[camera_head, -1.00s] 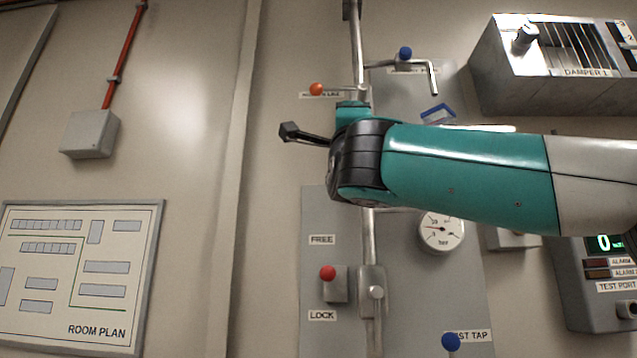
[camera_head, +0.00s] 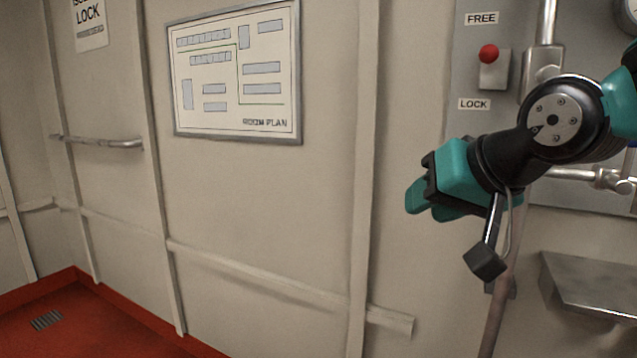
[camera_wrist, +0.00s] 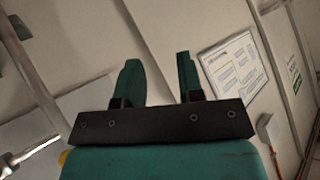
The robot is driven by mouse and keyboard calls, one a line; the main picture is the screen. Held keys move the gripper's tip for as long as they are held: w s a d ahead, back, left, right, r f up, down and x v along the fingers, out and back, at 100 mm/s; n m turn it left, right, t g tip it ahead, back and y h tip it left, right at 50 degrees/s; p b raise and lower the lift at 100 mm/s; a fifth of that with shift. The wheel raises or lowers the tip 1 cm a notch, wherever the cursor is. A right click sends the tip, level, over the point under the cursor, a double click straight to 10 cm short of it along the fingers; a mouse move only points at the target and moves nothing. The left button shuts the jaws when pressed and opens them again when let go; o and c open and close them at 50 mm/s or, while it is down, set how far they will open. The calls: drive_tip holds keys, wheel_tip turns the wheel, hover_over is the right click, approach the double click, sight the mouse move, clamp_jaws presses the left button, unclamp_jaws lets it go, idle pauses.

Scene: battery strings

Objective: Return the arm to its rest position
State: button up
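My gripper (camera_head: 418,196) is in front of the wall at the right of the head view, with my teal and black arm bent behind it. It points left and a little down. In the wrist view my gripper (camera_wrist: 157,65) has its two teal fingers apart, with nothing between them. The fingers touch nothing that I can see.
A panel with a red-knobbed lever (camera_head: 488,54) between FREE and LOCK labels is above my gripper. A metal shelf (camera_head: 595,285) juts out at lower right. The room plan (camera_head: 236,72) and a handrail (camera_head: 100,142) are left. The red floor (camera_head: 95,325) there is clear.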

drive_tip(key=s+f+n+g, duration=0.3)
drive_tip(key=s+f+g, duration=0.2)
drive_tip(key=s+f, duration=0.3)
drive_tip(key=s+f+n+g, duration=0.4)
drive_tip(key=s+f, duration=0.1)
drive_tip(key=s, duration=0.6)
wheel_tip(320, 180, up, 18)
drive_tip(key=p, duration=1.8)
drive_tip(key=shift+d, duration=0.25)
drive_tip(key=shift+f, duration=0.1)
drive_tip(key=shift+a, duration=0.15)
